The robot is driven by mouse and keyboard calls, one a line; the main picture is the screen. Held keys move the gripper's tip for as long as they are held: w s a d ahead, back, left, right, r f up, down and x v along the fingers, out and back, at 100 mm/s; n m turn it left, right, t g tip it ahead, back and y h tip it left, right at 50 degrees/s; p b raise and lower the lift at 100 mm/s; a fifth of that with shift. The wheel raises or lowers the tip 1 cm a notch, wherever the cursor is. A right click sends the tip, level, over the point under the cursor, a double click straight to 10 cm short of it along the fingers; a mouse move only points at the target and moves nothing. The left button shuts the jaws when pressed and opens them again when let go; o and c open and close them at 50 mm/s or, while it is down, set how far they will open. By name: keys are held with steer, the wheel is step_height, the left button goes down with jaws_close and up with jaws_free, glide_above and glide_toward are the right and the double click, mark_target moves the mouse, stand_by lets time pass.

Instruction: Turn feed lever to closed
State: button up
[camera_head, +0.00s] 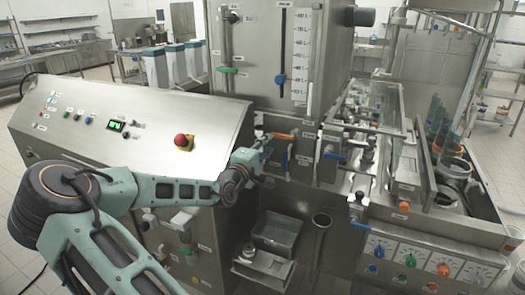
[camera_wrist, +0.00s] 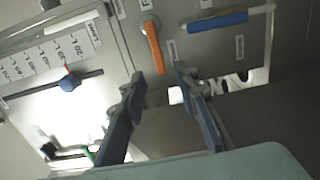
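Two valve levers sit on the front of the steel machine. An orange-handled lever (camera_head: 283,136) lies level in the head view; in the wrist view it (camera_wrist: 153,47) shows just beyond my fingertips. A blue-handled lever (camera_head: 286,160) hangs upright below it; it also shows at the top of the wrist view (camera_wrist: 217,22). The small labels are too blurred to tell which is the feed lever. My gripper (camera_head: 264,163) is left of both levers in the head view. In the wrist view my gripper (camera_wrist: 160,76) has its fingers apart, with no handle between them.
The level scale (camera_head: 301,55) with a blue knob (camera_head: 281,79) is above. The control panel (camera_head: 130,115) with a red emergency button (camera_head: 183,141) is left, close to my arm. A steel tray (camera_head: 277,233) is below.

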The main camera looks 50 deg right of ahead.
steer(key=shift+v, duration=1.8)
